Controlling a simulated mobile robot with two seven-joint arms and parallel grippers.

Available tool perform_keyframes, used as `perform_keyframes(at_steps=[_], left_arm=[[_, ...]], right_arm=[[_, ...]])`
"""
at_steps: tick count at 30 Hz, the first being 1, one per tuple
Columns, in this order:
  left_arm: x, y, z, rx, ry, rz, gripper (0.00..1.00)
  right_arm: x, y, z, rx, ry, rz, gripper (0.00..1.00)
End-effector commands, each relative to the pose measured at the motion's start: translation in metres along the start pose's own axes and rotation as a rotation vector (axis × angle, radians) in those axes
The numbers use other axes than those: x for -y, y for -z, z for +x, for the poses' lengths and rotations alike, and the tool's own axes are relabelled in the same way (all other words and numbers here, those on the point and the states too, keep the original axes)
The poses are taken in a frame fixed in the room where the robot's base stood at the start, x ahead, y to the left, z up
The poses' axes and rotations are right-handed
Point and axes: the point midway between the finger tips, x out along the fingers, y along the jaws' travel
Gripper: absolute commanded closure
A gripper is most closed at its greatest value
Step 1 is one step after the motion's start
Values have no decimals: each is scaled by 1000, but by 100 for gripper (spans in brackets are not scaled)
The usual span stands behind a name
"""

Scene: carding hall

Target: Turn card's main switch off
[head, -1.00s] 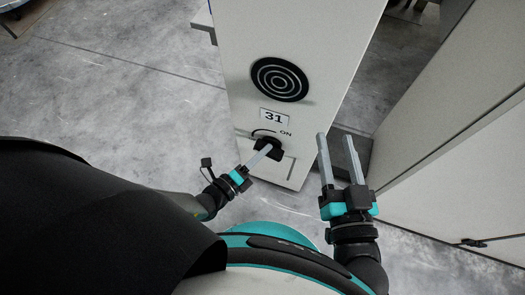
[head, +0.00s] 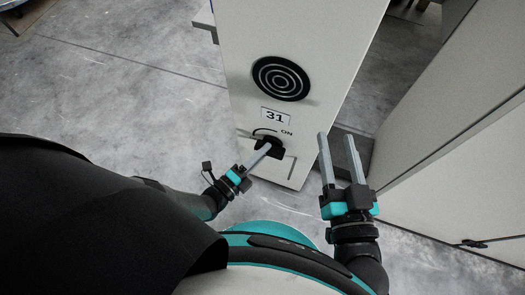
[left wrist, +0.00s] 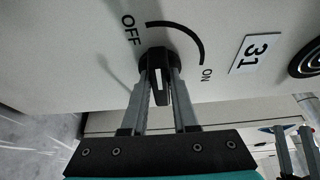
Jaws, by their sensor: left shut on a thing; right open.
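The card's main switch is a black rotary knob (head: 275,143) low on the pale cabinet panel, under the number plate 31. It also shows in the left wrist view (left wrist: 150,58), with a black arc running between the printed words OFF and ON. A white mark shows on the knob between my fingers; I cannot tell exactly which word it points to. My left gripper (head: 265,149) is shut on the knob, one finger on each side, partly hiding it. My right gripper (head: 338,136) is open and empty, right of the panel's lower edge.
The number plate 31 (head: 275,116) and a round black ringed vent (head: 281,79) sit above the switch. Another pale cabinet (head: 450,140) stands close at the right. Bare concrete floor (head: 120,95) lies open at the left.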

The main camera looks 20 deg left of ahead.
Motion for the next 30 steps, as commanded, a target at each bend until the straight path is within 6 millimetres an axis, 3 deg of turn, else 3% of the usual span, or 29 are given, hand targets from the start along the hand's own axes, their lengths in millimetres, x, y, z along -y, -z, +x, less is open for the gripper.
perform_keyframes(at_steps=[27, 28, 30], left_arm=[[2, -2, 4, 4, 24, -41, 100], [2, -2, 4, 4, 24, -41, 70], [2, -1, 3, 4, 24, -40, 62]], right_arm=[[0, 1, 0, -2, 0, 0, 50], [0, 1, 0, -2, 0, 0, 50], [0, 1, 0, -2, 0, 0, 50]])
